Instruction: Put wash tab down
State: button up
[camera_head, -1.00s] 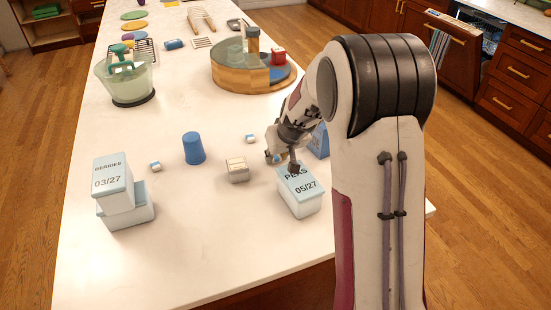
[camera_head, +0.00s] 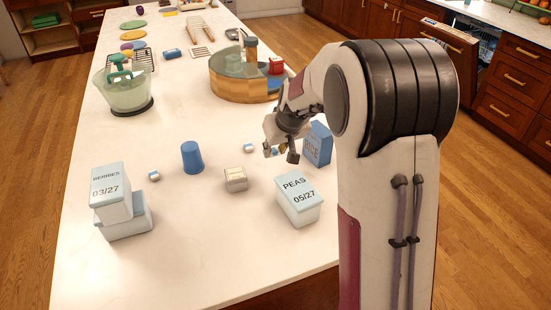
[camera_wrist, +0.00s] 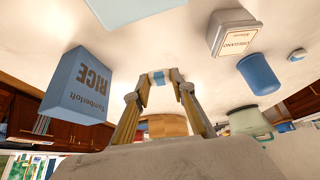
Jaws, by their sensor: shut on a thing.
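My gripper (camera_head: 279,153) is shut on a small blue-and-white wash tab (camera_wrist: 157,78), pinched between the fingertips in the wrist view. In the head view the held tab is small and partly covered by the fingers. The gripper is over the pale counter (camera_head: 200,240), left of the blue rice box (camera_head: 318,144) and behind the peas tub (camera_head: 299,201). One other wash tab (camera_head: 249,148) lies on the counter just left of my gripper. Another wash tab (camera_head: 154,175) lies farther left, beside the blue cup (camera_head: 192,157).
A small spice box (camera_head: 236,179) stands left of the peas tub. Stacked berries tubs (camera_head: 112,193) are at the left. A round wooden turntable (camera_head: 228,89) is behind my gripper, and a green-handled pitcher (camera_head: 124,90) is at the back left. The front middle counter is clear.

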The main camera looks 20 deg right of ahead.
jog(key=shift+r, duration=2.1)
jog(key=shift+d, duration=0.15)
jog(key=d+r, duration=1.1)
jog(key=d, duration=0.2)
jog(key=shift+s+d+r, duration=0.15)
jog(key=shift+d+r, duration=0.15)
jog(key=shift+d, duration=0.05)
